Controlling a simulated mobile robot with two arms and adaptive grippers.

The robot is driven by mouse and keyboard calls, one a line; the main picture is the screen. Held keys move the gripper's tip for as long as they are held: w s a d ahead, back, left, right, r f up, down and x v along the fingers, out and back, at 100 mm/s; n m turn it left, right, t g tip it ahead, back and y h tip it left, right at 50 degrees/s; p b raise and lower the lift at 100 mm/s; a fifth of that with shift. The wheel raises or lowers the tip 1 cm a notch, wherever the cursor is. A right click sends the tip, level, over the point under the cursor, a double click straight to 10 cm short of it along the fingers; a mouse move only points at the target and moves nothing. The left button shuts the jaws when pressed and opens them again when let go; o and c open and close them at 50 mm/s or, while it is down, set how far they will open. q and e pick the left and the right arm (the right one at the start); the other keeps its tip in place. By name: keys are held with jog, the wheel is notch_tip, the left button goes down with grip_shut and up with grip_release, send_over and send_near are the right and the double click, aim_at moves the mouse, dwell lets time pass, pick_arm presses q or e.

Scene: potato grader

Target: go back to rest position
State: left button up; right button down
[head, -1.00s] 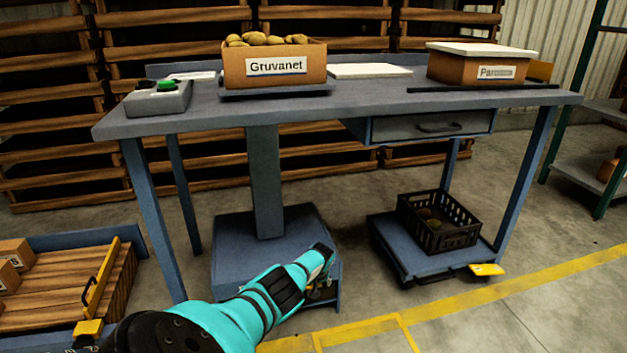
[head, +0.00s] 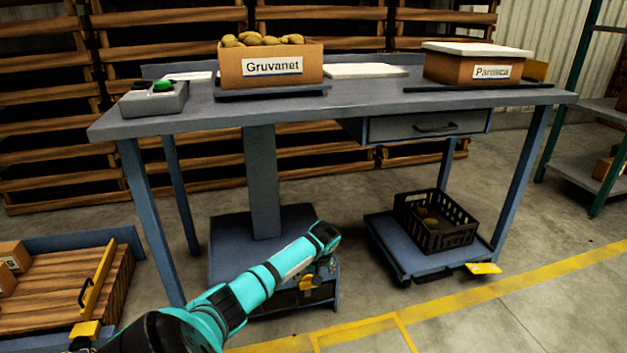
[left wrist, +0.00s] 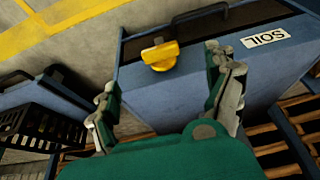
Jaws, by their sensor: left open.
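My left arm comes in from the lower left in the head view, and its wrist end (head: 322,236) is in front of the blue pedestal base under the table. The gripper's fingers are not clear there. In the left wrist view my left gripper (left wrist: 160,80) is open, with nothing between its two fingers. Beyond the fingers is a blue unit (left wrist: 190,85) with an upside-down "SOIL" label (left wrist: 266,36) and a yellow knob (left wrist: 160,55). The knob appears between the fingers but apart from them. My right gripper is in neither view.
The blue table (head: 200,120) carries a Gruvanet box of potatoes (head: 300,75), a lidded box (head: 465,70) and a button box (head: 153,100). A black crate (head: 462,238) stands on a low blue platform (head: 395,250). A wooden pallet (head: 50,295) lies left. Open floor (head: 540,300) is at right.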

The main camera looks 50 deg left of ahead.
pick_arm(q)
jog(key=shift+s+d+r, duration=0.1)
jog(key=shift+r, duration=0.25)
jog(key=shift+d, duration=0.1)
dwell(0.3)
